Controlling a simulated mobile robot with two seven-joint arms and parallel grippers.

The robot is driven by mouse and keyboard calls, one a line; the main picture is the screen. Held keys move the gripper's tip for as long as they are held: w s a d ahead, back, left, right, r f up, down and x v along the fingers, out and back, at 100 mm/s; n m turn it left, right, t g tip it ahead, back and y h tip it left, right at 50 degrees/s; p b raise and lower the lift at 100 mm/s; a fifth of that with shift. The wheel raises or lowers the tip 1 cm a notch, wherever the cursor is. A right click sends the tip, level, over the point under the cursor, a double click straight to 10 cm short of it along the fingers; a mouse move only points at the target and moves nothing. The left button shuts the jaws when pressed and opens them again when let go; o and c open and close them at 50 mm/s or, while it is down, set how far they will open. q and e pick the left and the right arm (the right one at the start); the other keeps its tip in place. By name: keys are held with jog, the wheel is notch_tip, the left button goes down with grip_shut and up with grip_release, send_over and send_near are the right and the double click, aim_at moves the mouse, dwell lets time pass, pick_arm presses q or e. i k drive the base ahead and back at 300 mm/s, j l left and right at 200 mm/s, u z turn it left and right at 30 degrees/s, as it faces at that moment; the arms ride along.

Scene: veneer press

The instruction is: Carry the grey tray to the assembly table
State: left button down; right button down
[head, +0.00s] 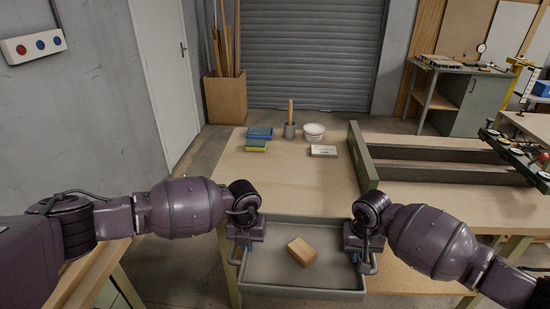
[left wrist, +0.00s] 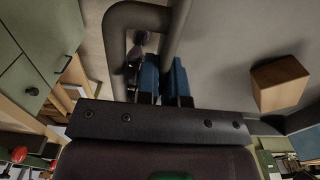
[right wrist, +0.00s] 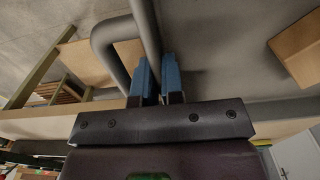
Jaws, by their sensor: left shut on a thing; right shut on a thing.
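The grey tray (head: 290,279) hangs level between my two arms at the near edge of the assembly table (head: 300,185). A wooden block (head: 302,251) lies inside it, and the block also shows in the left wrist view (left wrist: 279,83). My left gripper (head: 243,248) is shut on the tray's left handle, a grey bar seen in the left wrist view (left wrist: 112,45). My right gripper (head: 360,250) is shut on the tray's right handle, seen in the right wrist view (right wrist: 108,50). The tray's far rim is close to the table's front edge; I cannot tell whether they touch.
A blue tray or sponge item (head: 260,133), a grey cup with a stick (head: 290,130), a white bowl (head: 314,131) and a white labelled box (head: 323,151) stand at the table's back. A green frame (head: 362,160) stands to the right. The table's front middle is clear.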

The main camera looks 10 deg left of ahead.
aim_at(274, 187)
jog(key=i+j, duration=0.3)
jog(key=i, duration=0.25)
jog(key=i+j, duration=0.3)
jog(key=i, duration=0.2)
